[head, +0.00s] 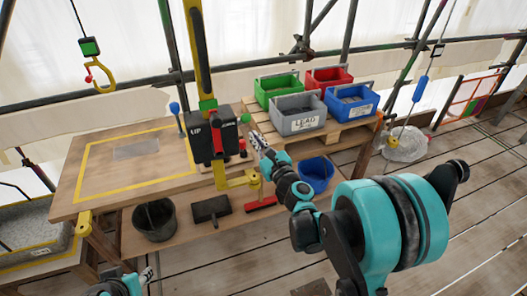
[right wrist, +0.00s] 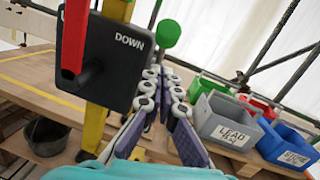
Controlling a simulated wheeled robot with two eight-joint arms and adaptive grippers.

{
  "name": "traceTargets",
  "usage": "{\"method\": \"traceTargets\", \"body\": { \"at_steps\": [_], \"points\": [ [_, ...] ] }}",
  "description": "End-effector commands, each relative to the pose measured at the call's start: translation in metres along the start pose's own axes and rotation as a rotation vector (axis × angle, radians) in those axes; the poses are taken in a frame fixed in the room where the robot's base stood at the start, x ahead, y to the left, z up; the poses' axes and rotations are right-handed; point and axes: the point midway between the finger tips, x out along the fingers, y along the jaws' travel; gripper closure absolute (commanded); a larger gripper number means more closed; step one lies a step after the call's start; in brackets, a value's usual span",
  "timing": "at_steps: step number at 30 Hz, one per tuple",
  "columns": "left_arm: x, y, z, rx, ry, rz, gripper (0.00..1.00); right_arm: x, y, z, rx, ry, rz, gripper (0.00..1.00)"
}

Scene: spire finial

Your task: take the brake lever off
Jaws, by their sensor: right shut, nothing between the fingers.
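A black hoist box (head: 207,133) marked UP and DOWN is fixed on a yellow post. A red bar (head: 217,139) runs down its front; it also shows in the right wrist view (right wrist: 74,38). A lever with a green ball knob (head: 245,118) sticks out to the box's right; the knob stands beyond my fingers in the right wrist view (right wrist: 167,33). No label shows which one is the brake lever. My right gripper (head: 257,139) is shut and empty, just right of the box and below the green knob. My left gripper (head: 148,274) shows only partly at the bottom edge; its jaw state is unclear.
A pallet bench (head: 335,135) at the right holds green, red, grey (head: 299,114) and blue bins. A wooden table (head: 125,175) with a yellow outline is at the left.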

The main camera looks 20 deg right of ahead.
Motion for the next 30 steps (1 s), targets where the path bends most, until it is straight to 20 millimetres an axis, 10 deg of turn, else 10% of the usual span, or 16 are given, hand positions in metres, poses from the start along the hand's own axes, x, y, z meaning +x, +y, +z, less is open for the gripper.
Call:
{"method": "traceTargets", "body": {
  "at_steps": [30],
  "points": [
    [-0.013, 0.000, -0.009, 0.000, 0.000, 0.000, 0.60, 0.018, -0.007, 0.026, 0.006, 0.050, 0.006, 1.00]
  ]
}}
